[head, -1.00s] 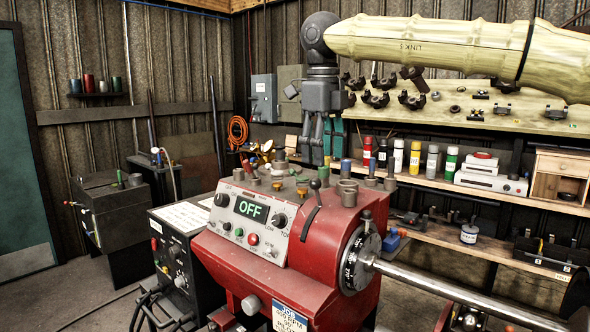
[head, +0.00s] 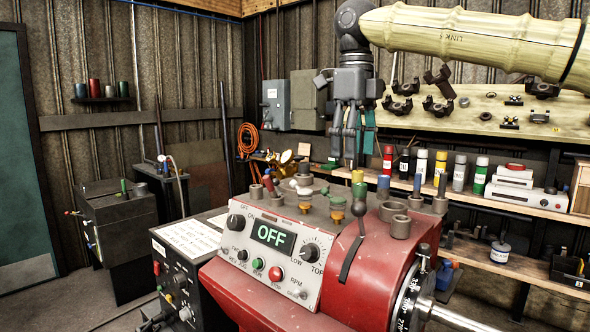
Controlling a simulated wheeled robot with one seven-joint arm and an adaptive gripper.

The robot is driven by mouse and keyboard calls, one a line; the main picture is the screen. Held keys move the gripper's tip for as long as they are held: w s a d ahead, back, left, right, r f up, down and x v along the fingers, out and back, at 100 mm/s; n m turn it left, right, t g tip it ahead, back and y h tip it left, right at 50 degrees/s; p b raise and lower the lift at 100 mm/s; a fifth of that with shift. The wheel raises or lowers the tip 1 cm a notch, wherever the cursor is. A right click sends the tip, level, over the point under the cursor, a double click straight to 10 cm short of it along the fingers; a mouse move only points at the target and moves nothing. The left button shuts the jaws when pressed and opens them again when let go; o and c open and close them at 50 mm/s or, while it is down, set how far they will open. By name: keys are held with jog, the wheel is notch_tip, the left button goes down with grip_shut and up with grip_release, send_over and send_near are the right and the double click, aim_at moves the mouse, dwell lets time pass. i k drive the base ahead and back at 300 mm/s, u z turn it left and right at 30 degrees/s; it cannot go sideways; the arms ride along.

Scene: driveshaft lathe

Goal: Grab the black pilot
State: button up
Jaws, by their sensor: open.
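Several small pilots with coloured tops stand on the red lathe headstock (head: 345,300). My gripper (head: 349,150) points down, open and empty, above the back of the headstock. It appears apart from the pilots.
A black lever (head: 350,255) rises at the headstock's front, beside the control panel (head: 270,245) reading OFF. Grey cups (head: 400,225) stand at the right. Spray cans (head: 481,175) line the shelf behind. A dark cabinet (head: 108,220) stands left.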

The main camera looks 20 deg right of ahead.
aim_at(304, 167)
jog(key=i, duration=1)
